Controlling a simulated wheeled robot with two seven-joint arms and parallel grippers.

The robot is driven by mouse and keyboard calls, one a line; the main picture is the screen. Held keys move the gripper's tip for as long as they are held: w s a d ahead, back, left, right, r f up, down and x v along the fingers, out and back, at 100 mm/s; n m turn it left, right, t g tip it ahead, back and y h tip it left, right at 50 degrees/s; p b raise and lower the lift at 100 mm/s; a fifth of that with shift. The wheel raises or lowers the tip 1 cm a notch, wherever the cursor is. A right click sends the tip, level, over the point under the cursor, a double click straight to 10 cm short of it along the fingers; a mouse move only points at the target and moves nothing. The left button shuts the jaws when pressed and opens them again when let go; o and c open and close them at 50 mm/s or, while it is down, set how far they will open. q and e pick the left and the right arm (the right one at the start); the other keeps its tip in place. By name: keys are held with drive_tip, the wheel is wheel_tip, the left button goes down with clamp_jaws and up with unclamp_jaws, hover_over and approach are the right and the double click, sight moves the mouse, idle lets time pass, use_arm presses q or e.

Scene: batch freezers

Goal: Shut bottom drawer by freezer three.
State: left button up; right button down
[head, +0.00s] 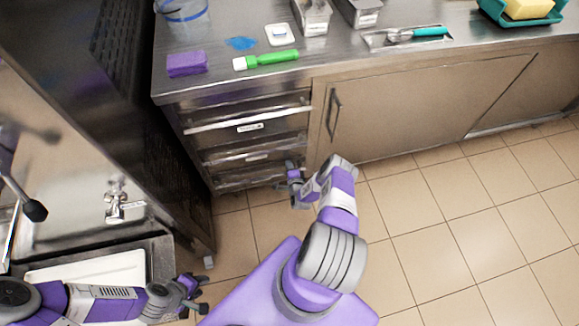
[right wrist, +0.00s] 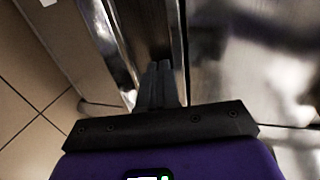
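A stack of drawers is set under the steel counter in the head view, with the top drawer (head: 250,122) and middle drawer (head: 250,155) above the bottom drawer (head: 235,180). The bottom drawer is low and partly hidden by my right gripper, and I cannot tell how far it stands out. My right gripper (head: 284,172) is at the right end of the lower drawers. In the right wrist view its fingers (right wrist: 160,82) are together with nothing between them, close to metal edges. Contact is unclear. My left gripper (head: 202,292) is open and empty, low at the left.
A cupboard door (head: 400,115) with a vertical handle is right of the drawers. A tall dark machine (head: 130,100) stands left of them. Tiled floor (head: 450,220) is free at right.

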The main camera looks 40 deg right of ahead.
drive_tip(key=p+v, duration=0.3)
drive_tip(key=v, duration=0.4)
drive_tip(key=w+a+r+n+g+y+p, duration=0.2)
drive_tip(key=a+r+n+y, duration=0.35)
drive_tip(key=a, duration=0.55)
drive_tip(key=w+a+r+n+g+y+p, duration=0.2)
drive_tip(key=a+r+n+g+y, duration=0.15)
drive_tip(key=a+r+n, duration=0.5)
drive_tip(key=s+a+r+n+g+y+p, duration=0.2)
drive_tip(key=s+a+r+n+g, duration=0.4)
drive_tip(key=s+a+r, duration=0.5)
drive_tip(key=s+a+n, duration=0.1)
drive_tip(key=s+a, duration=0.1)
drive_tip(key=s, duration=0.2)
drive_tip(key=shift+a+n+y, duration=0.25)
drive_tip(key=shift+n+y, duration=0.05)
drive_tip(key=shift+s, duration=0.1)
